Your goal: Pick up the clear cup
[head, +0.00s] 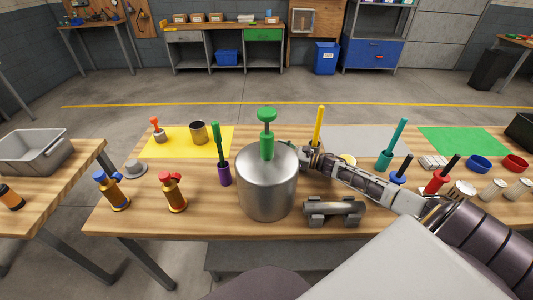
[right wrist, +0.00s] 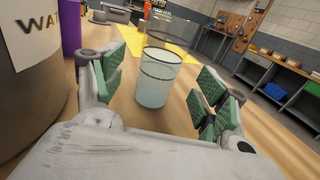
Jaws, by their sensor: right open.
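The clear cup (right wrist: 157,88) stands upright on the wooden table in the right wrist view, see-through with dark rings around it. My right gripper (right wrist: 160,84) is open, with green pads on either side of the cup. The cup appears between or just beyond the fingertips; contact cannot be told. In the head view my right gripper (head: 298,151) is behind the large steel tank (head: 266,187), partly covered by it. I cannot make out the cup there. My left gripper is not in view.
A grey cylinder on a stand (head: 334,210) lies in front. Several colored tools stand to the right.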

